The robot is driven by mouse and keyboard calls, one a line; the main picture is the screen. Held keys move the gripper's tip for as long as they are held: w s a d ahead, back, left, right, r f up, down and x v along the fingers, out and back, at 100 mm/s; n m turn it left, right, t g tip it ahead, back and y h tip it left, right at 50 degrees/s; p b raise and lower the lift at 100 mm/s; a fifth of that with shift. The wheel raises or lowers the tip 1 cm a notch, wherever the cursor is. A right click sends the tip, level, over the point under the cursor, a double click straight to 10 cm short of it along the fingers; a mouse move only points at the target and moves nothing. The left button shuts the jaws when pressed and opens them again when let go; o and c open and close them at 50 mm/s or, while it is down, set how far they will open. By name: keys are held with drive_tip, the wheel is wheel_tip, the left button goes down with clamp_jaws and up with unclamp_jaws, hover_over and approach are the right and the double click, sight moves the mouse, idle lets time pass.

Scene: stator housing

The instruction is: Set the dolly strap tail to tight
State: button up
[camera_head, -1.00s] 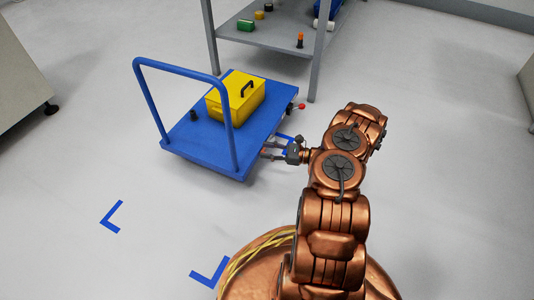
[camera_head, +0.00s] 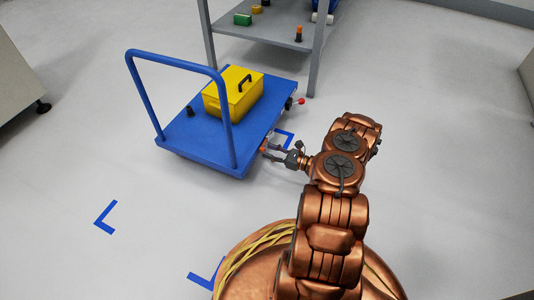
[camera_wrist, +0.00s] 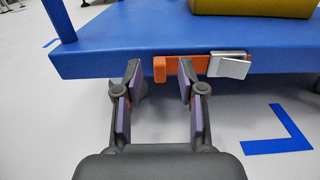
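The blue dolly (camera_head: 200,150) stands on the floor with its push handle at the left, and a yellow box (camera_head: 236,98) sits on it. In the wrist view, the orange strap tail (camera_wrist: 161,69) is on the dolly's side edge, leading left from a silver buckle (camera_wrist: 229,65). My gripper (camera_wrist: 158,72) is open in front of the strap's left end, which shows between the two fingertips. I cannot tell whether the fingers touch it. In the head view, my gripper (camera_head: 267,151) is at the dolly's near right edge.
A red-knobbed part (camera_head: 300,101) sticks out at the dolly's far right corner. A grey shelf (camera_head: 270,35) with small items stands behind. Blue corner marks (camera_head: 106,217) lie on the floor.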

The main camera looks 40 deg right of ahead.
drive_tip(key=shift+x, duration=0.75)
drive_tip(key=shift+c, duration=0.3)
clamp_jaws()
